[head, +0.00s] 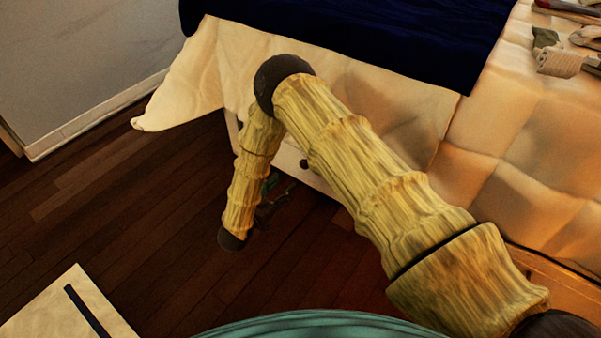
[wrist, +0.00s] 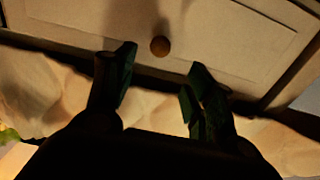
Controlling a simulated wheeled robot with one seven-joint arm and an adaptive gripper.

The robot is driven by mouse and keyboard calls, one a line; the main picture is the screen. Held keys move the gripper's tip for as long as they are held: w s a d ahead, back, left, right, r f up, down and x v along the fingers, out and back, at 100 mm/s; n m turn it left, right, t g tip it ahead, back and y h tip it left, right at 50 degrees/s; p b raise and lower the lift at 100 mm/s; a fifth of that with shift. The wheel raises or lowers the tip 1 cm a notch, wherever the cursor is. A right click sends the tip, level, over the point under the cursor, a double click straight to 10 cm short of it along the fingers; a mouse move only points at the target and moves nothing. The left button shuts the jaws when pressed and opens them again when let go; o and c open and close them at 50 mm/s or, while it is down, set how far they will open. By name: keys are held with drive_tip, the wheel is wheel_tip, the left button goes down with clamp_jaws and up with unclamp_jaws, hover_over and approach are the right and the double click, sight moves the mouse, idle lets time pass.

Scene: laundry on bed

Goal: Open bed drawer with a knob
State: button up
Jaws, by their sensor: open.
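The bed drawer (wrist: 225,35) has a pale panelled front that fills the upper part of the wrist view. Its round brown knob (wrist: 160,46) sits near the top middle, beyond the gap between my fingertips. My gripper (wrist: 160,80) is open, with one dark green finger on each side of that gap and nothing between them. In the head view, the knob (head: 304,163) shows as a small dark dot on the pale drawer front (head: 290,155), which my arm partly covers. My gripper (head: 268,197) is low beside the drawer, partly hidden behind my arm.
The bed (head: 480,140) has quilted cream bedding and a dark blue blanket (head: 370,35). Cream cloth (head: 190,85) hangs at its left corner. Folded laundry (head: 560,62) lies at upper right. The wooden floor (head: 130,200) left of my arm is clear up to the grey wall (head: 90,50).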

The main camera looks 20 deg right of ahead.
sight(303, 165)
drive_tip(key=b+x, duration=0.4)
drive_tip(key=x, duration=0.5)
drive_tip(key=shift+w+d+f+b, duration=0.1)
drive_tip(key=shift+d+b, duration=0.05)
drive_tip(key=shift+b, duration=0.15)
drive_tip(key=shift+w+d, duration=0.4)
drive_tip(key=shift+d, duration=0.05)
clamp_jaws()
